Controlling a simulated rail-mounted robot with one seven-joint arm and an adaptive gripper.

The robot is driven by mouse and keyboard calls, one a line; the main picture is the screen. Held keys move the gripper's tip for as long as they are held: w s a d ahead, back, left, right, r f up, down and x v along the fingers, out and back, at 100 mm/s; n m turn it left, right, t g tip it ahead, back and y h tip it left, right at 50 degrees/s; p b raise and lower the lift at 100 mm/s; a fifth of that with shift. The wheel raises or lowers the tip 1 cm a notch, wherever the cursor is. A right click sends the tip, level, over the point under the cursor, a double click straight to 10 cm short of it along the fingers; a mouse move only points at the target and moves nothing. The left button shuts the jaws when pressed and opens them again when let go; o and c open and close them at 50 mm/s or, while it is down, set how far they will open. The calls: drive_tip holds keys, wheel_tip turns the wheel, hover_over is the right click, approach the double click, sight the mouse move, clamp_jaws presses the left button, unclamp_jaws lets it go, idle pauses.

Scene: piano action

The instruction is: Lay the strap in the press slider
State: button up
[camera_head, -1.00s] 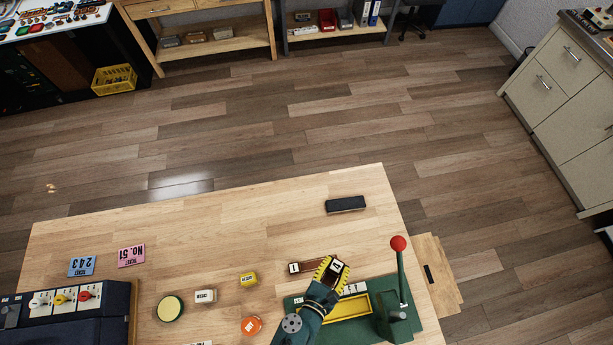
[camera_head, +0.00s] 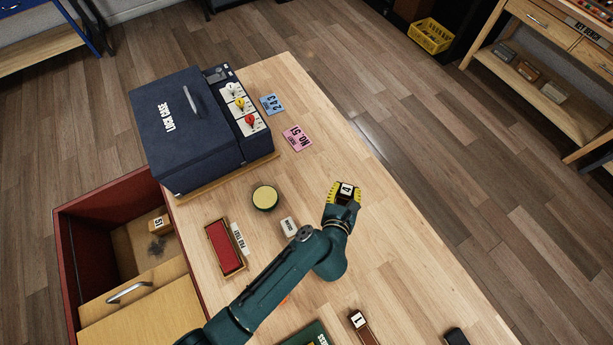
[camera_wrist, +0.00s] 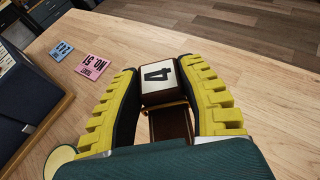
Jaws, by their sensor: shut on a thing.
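My gripper (camera_head: 345,195) is shut on a dark brown piece with a white face marked 4 (camera_head: 346,189), above the tabletop near its far edge. In the wrist view, the yellow ribbed fingers (camera_wrist: 165,100) flank this marked piece (camera_wrist: 158,73), and its brown part (camera_wrist: 170,122) shows between them. I cannot tell how high it is above the table. A similar brown piece marked 1 (camera_head: 358,320) lies on the table at the bottom edge. A corner of the green press base (camera_head: 312,336) shows beside it; the slider is out of view.
The navy lock case (camera_head: 185,125) stands at the left. Tickets (camera_head: 297,138), a round yellow-topped pad (camera_head: 265,197), a white-labelled block (camera_head: 289,227) and a red ink tray (camera_head: 224,246) lie nearby. An open drawer (camera_head: 100,250) juts out left. The table right of my gripper is clear.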

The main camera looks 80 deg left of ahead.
sight(310, 189)
drive_tip(key=s+a+f+n+g+y+b, duration=0.1)
drive_tip(key=s+a+f+n+g+b, duration=0.2)
drive_tip(key=s+a+b, duration=0.15)
drive_tip(key=s+a+f+n+g+y+b, duration=0.1)
drive_tip(key=s+a+f+n+g+b, duration=0.15)
drive_tip(key=a, duration=0.35)
drive_tip(key=shift+m, duration=0.25)
wheel_tip(310, 189, down, 9)
drive_tip(key=b, duration=0.4)
drive_tip(key=shift+s, duration=0.15)
drive_tip(key=shift+f, duration=0.15)
drive_tip(key=o, duration=1.1)
